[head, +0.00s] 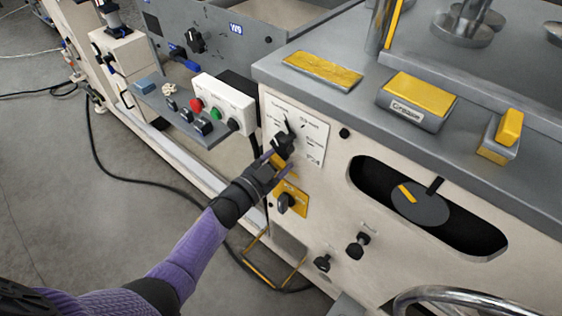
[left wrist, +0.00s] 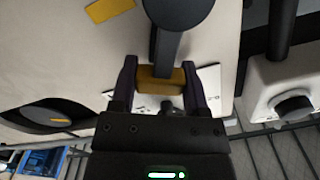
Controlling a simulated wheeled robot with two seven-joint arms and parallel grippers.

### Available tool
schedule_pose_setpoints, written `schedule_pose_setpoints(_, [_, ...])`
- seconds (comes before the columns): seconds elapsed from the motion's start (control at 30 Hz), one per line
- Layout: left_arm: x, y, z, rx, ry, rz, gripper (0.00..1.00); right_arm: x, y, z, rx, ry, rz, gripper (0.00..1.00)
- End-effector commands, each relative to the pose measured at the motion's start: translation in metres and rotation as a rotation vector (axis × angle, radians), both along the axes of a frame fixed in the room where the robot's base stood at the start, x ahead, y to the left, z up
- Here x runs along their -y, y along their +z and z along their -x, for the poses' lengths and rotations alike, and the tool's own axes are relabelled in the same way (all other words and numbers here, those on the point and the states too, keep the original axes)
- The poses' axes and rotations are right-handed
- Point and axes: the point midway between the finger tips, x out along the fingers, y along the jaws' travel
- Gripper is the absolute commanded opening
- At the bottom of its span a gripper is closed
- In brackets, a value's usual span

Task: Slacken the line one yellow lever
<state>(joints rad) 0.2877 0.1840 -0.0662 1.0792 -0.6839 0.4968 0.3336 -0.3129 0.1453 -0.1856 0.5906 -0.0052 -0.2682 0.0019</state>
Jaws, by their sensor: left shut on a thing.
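The yellow lever has a yellow grip at the end of a dark arm with a round hub (head: 284,145), mounted on a white labelled plate (head: 312,132) on the machine's cream front. My left gripper (head: 277,164) reaches it from the lower left. In the left wrist view the yellow grip (left wrist: 160,82) sits between the two fingers of my left gripper (left wrist: 158,70), which is shut on it. The dark arm and hub (left wrist: 178,12) extend from the grip. In the head view the gripper hides most of the grip. My right gripper is not in view.
Below is a yellow plate with a black knob (head: 288,202), with more black knobs (head: 358,244) lower right. A white button box (head: 222,104) with red and green buttons stands left. A recessed dial (head: 420,203) is to the right. A black cable lies on the floor.

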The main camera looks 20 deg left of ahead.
Motion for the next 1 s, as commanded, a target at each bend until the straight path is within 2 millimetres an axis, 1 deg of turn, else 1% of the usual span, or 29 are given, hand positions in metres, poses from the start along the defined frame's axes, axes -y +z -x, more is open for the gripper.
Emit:
schedule_pose_setpoints(0.33, [-0.0076,0.0033,-0.0025,-0.044,0.001,0.117,0.00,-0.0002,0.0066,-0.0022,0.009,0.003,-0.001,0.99])
schedule_pose_setpoints(0.87, [-0.0088,0.0031,-0.0029,-0.052,0.001,0.139,0.00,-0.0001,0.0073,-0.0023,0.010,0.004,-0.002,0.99])
schedule_pose_setpoints(0.9, [-0.0088,0.0031,-0.0029,-0.052,0.001,0.139,0.61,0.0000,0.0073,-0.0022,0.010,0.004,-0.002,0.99])
schedule_pose_setpoints(0.97, [-0.0086,0.0031,-0.0029,-0.052,0.001,0.139,0.73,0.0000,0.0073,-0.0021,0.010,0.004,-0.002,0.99])
schedule_pose_setpoints(1.0, [-0.0086,0.0031,-0.0029,-0.052,0.001,0.139,0.82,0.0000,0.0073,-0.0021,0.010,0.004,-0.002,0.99])
